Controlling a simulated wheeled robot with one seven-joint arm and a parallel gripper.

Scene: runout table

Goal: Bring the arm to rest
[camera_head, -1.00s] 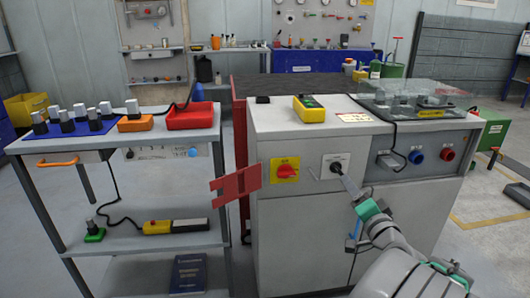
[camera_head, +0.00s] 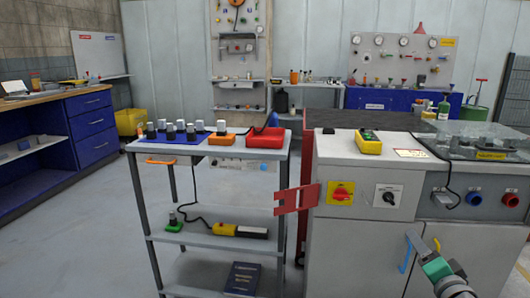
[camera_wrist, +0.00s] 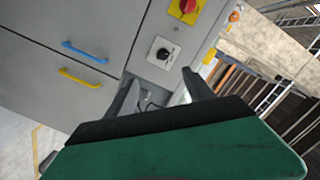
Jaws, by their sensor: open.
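My gripper (camera_head: 414,238) is low at the right in the head view, in front of the grey cabinet (camera_head: 345,250). In the wrist view my gripper (camera_wrist: 160,84) has its two dark fingers spread apart, with nothing seen between them. The black selector knob on its white plate (camera_head: 388,196) is on the cabinet front, above and left of my gripper. It also shows in the wrist view as a black knob (camera_wrist: 164,53) just beyond the fingertips. My gripper appears apart from it. Part of my arm is cut off by the lower right edge.
A red rotary switch on yellow (camera_head: 341,193) and a red hinged plate (camera_head: 297,199) are left of the knob. A blue handle (camera_head: 407,254) is close to my gripper. A grey shelf cart (camera_head: 148,200) stands left; open floor lies further left.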

